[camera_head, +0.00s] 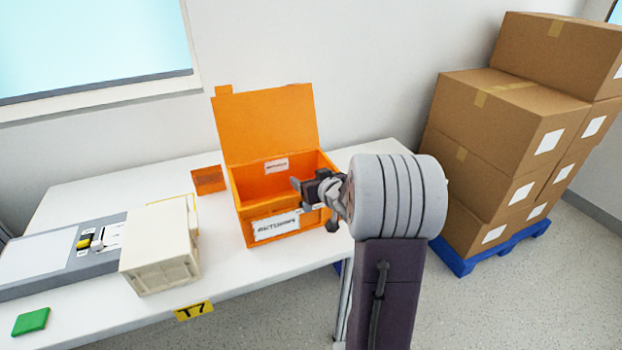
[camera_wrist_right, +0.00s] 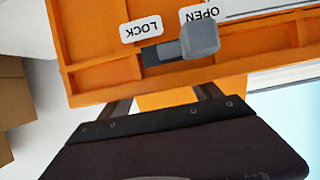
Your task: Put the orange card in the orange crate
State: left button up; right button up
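The orange crate (camera_head: 249,218) stands on the white table with its lid (camera_head: 266,125) raised against the wall side. A small orange flat piece (camera_head: 208,179) is just left of the crate; I cannot tell for certain that it is the orange card. My right gripper (camera_head: 299,184) is over the crate's front right part. In the right wrist view, my right gripper (camera_wrist_right: 163,98) has its fingers apart, with orange surface between them. My left gripper is not in view.
A green card (camera_head: 31,322) lies at the table's front left. Cardboard boxes (camera_head: 510,110) are stacked on a blue pallet at the right.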

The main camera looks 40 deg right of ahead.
jog(key=shift+o, duration=0.4)
jog(key=shift+r, duration=0.1)
jog(key=p+v, duration=0.1)
jog(key=v, duration=1.1)
jog(key=shift+r, duration=0.5)
